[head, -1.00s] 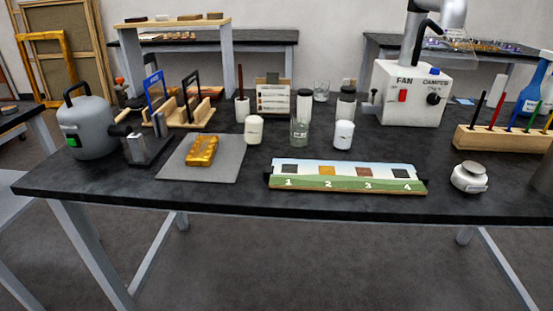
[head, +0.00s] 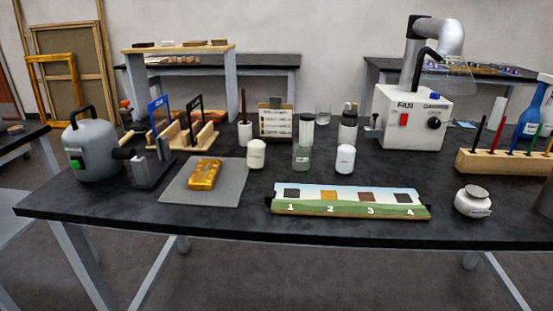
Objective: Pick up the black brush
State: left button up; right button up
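A slim black-handled tool (head: 479,132), which looks like the black brush, stands upright and slightly tilted in a wooden rack (head: 500,163) at the right of the dark table. Its lower end is hidden in the rack, and I cannot make out bristles. Red, blue and green handles stand in the same rack to its right. Neither of my grippers is in view.
A white fan box (head: 412,118) stands behind and left of the rack. A numbered strip (head: 350,203) lies at the table's front. A gilt piece (head: 204,174) lies on a grey mat (head: 230,191).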

aim_at(478, 137)
jog(key=i+l+z, duration=0.1)
jog(key=l, duration=0.35)
jog(key=i+l, duration=0.25)
jog(key=l, duration=0.2)
jog(key=i+l+z, duration=0.15)
jog(key=l, duration=0.3)
jog(key=i+l+z, duration=0.1)
jog(key=l, duration=0.3)
jog(key=i+l, duration=0.3)
jog(key=i+l+z, duration=0.15)
jog(key=l, duration=0.35)
jog(key=i+l, duration=0.05)
